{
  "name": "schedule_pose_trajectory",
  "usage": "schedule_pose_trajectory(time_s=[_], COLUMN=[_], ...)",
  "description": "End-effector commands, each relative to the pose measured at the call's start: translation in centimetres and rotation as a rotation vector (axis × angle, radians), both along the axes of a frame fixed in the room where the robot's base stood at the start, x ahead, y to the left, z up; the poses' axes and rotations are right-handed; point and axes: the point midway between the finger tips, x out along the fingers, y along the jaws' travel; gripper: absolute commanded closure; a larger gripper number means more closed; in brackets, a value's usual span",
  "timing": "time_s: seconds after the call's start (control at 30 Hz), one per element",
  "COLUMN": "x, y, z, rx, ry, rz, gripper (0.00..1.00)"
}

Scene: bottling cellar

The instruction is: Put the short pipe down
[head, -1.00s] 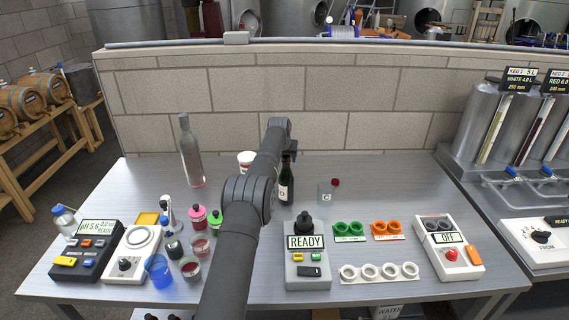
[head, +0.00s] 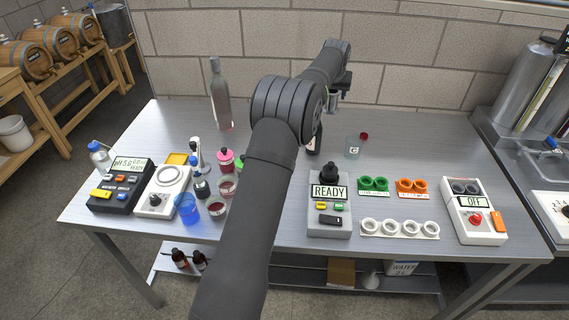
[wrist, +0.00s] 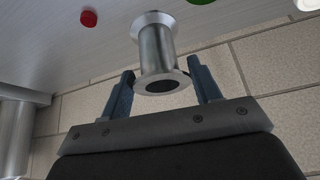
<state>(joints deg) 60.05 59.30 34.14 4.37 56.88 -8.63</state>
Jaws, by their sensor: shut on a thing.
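The short pipe (wrist: 156,50) is a silver metal tube with a wider flange at each end. In the wrist view it is between the two blue-grey fingers of my gripper (wrist: 158,78), which is shut on it. One flange faces the camera with a dark bore. In the head view my gripper (head: 341,90) is at the back of the grey table (head: 270,235), close to the wall, and a silver bit of the pipe (head: 333,101) shows below it. My arm hides part of the table. I cannot tell from these views how high the pipe is.
A clear jar (head: 352,147) and a red cap (head: 364,136) are near my gripper. A dark bottle (head: 314,142) is partly hidden by my arm. A tall clear bottle (head: 220,97) stands back left. Devices line the front; bare table lies at the back right.

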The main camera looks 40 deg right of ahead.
Motion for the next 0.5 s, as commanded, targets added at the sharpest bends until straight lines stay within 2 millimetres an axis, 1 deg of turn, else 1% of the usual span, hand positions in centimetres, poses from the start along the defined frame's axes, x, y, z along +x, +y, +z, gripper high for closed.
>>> schedule_pose_trajectory(time_s=[0.03, 0.1, 0.2, 0.3, 0.5], x=[-1.2, -2.7, -4.6, -6.0, -8.1], y=[0.6, 1.4, 2.7, 4.0, 7.1], z=[0.5, 0.6, 0.7, 0.7, 0.5], rx=[0.000, 0.000, 0.000, 0.000, 0.001], ry=[-0.001, 0.000, -0.002, 0.000, -0.001], rz=[0.000, 0.004, 0.008, 0.012, 0.022], gripper=[0.73, 0.73, 0.73, 0.73, 0.73])
